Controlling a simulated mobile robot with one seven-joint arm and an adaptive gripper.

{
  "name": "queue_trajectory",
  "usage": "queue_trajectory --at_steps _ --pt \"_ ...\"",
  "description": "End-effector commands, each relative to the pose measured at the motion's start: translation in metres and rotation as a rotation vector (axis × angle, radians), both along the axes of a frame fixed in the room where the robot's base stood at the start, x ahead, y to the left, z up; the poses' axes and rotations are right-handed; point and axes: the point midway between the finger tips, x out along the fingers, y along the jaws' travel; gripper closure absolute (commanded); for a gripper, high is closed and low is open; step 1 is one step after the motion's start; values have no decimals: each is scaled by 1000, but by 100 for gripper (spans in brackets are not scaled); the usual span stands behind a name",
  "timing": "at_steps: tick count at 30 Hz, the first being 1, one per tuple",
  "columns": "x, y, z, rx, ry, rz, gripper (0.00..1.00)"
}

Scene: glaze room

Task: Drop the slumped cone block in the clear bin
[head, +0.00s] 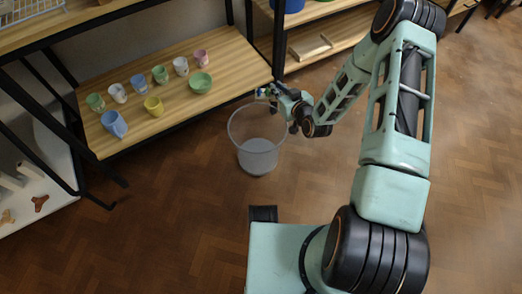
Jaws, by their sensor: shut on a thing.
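The clear bin (258,158) stands on the wooden floor in the head view, open at the top and seemingly empty. My gripper (265,93) is at the bin's far right rim, higher than the rim in the picture, with its fingers pointing left. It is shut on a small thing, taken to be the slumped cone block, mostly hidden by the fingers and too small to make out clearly. I cannot tell whether it is fully over the bin's opening.
Another shelf unit (345,45) is behind my arm. A white surface (40,190) is at left. The floor (160,220) in front is clear.

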Motion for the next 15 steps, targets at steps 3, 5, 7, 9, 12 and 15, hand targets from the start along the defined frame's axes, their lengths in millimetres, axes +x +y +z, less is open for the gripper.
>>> queue_trajectory --at_steps 3,5,7,9,12,15 --pt "-16 14 -60 2 2 32 100" --pt "-22 19 -76 0 1 45 100" --pt "-28 23 -89 1 0 54 100" --pt "-32 26 -97 0 -1 60 100" --pt "-34 28 -103 -1 -2 64 100" --pt "-34 28 -107 -1 -3 65 100"
